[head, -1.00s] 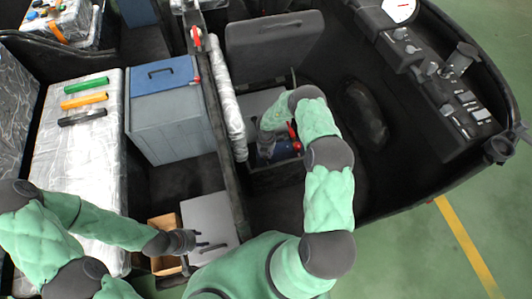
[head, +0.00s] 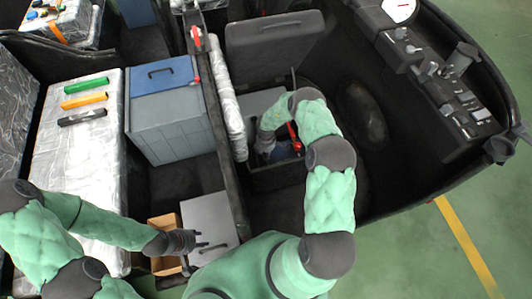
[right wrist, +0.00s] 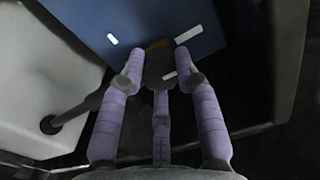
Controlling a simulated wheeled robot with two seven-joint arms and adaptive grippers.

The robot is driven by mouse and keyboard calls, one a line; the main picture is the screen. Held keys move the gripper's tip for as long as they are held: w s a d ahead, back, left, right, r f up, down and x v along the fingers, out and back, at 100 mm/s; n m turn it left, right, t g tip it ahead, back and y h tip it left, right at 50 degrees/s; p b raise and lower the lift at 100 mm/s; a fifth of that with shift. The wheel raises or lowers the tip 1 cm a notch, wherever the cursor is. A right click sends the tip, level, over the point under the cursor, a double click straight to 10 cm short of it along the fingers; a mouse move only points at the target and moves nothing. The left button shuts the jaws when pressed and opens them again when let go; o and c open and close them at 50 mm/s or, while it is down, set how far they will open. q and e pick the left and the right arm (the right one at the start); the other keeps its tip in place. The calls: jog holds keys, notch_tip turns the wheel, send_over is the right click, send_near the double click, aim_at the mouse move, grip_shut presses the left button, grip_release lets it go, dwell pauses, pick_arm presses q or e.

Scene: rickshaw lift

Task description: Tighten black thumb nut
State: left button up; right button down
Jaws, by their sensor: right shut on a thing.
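In the right wrist view a small dark round piece (right wrist: 157,76), which looks like the black thumb nut, sits between the three lilac fingers against a blue panel (right wrist: 200,30). My right gripper (right wrist: 160,68) is shut on it. In the head view my right gripper (head: 264,150) reaches down into a dark open bin (head: 270,181); the nut cannot be made out there. My left gripper (head: 203,240) is open and empty, with its fingers over a grey flat-topped box (head: 210,215).
A red-handled item (head: 294,137) lies in the bin close to my right gripper. A dark upright case (head: 275,40) stands behind. A wrapped post (head: 228,100) runs left of the bin. A blue-lidded grey box (head: 170,120) and green, orange and black bars (head: 86,98) are further left.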

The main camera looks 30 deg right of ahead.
dwell(0.4)
jog(key=c, duration=0.9)
grip_release()
notch_tip(320, 180, up, 12)
jog(key=shift+s+f, duration=0.1)
